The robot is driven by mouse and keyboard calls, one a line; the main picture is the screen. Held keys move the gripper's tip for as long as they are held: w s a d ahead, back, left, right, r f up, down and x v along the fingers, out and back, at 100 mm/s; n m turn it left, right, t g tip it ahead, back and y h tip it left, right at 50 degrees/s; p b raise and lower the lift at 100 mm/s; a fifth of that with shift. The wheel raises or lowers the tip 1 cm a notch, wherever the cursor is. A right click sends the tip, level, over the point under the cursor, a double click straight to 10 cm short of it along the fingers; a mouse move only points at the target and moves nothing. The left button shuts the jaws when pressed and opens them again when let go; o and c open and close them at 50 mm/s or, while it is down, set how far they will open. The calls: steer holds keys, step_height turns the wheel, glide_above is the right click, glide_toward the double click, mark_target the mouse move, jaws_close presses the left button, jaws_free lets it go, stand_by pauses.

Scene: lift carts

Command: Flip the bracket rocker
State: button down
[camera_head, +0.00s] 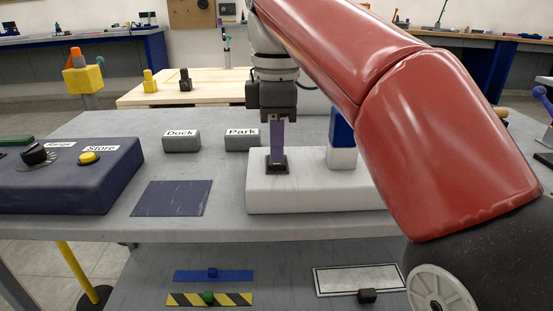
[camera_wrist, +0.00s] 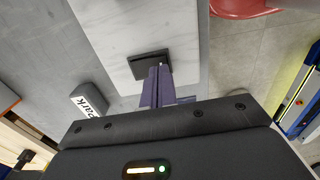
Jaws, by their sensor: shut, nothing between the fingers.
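The small black rocker (camera_head: 284,171) sits in a dark square frame on top of a white box (camera_head: 325,197), which stands on the grey table. It also shows in the wrist view as a dark square (camera_wrist: 150,58) on the white surface (camera_wrist: 160,22). My gripper (camera_head: 277,158) points straight down at it. Its purple fingers are together with nothing between them. In the wrist view the fingertips (camera_wrist: 159,70) overlap the near edge of the rocker. They look at or just above it; I cannot tell whether they touch. The fingers hide part of the rocker.
A white block with a blue upright part (camera_head: 342,158) stands on the box's right, partly behind my red arm. Grey blocks labelled Dock (camera_head: 181,144) and Park (camera_head: 242,143) stand behind. A dark panel with a knob and yellow button (camera_head: 88,158) is left. A lower shelf (camera_head: 270,270) lies in front.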

mark_target(277, 163)
steer(key=shift+f+b, duration=0.35)
steer(key=shift+f, duration=0.2)
step_height(277, 163, up, 5)
steer(key=p, duration=0.5)
steer(key=shift+r, duration=1)
